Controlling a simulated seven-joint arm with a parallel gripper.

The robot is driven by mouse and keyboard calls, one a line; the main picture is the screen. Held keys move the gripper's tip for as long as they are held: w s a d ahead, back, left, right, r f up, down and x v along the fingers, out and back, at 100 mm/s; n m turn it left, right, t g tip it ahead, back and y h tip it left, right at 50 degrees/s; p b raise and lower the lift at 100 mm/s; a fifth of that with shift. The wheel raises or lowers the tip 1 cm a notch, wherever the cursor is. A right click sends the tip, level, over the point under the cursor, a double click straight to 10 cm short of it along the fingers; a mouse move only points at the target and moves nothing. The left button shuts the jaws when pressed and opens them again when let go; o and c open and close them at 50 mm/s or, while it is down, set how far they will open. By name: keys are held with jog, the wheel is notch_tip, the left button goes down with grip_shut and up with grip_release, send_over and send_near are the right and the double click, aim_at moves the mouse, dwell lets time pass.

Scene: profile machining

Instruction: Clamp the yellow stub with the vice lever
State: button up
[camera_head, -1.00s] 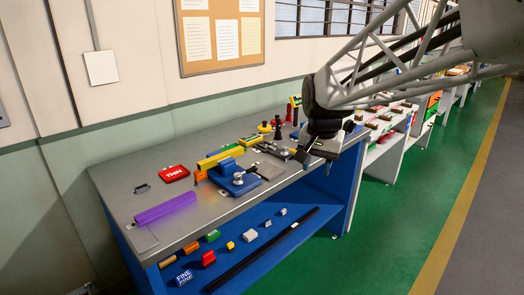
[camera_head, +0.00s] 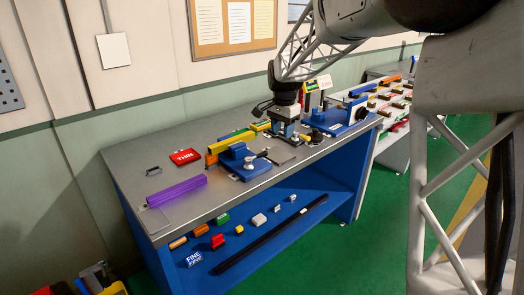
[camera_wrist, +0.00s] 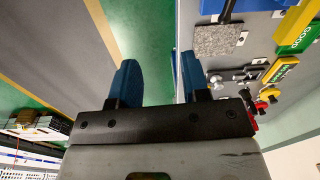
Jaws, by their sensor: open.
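The blue vice (camera_head: 238,163) stands on the grey bench near its front edge, with a yellow bar (camera_head: 226,143) at its top; I cannot tell whether this is the stub or how tightly it is held. A lever with a dark knob (camera_head: 263,154) is at the vice's right side. My gripper (camera_head: 286,133) is to the right of the vice, above the bench. In the wrist view my gripper (camera_wrist: 157,70) has two blue fingers wide apart, with only green floor and the bench edge between them. Nothing is held.
A purple profile (camera_head: 177,191) and a red block (camera_head: 186,156) lie left of the vice. A small yellow block (camera_head: 239,229) and several other pieces lie on the blue lower shelf (camera_head: 290,195). A green GOOD block (camera_wrist: 300,35) lies on the bench.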

jog(key=m, duration=0.2)
send_over(261, 153)
jog(key=shift+g, duration=0.3)
notch_tip(261, 153, down, 7)
jog(key=shift+f, duration=0.1)
jog(key=shift+f, duration=3.85)
grip_shut()
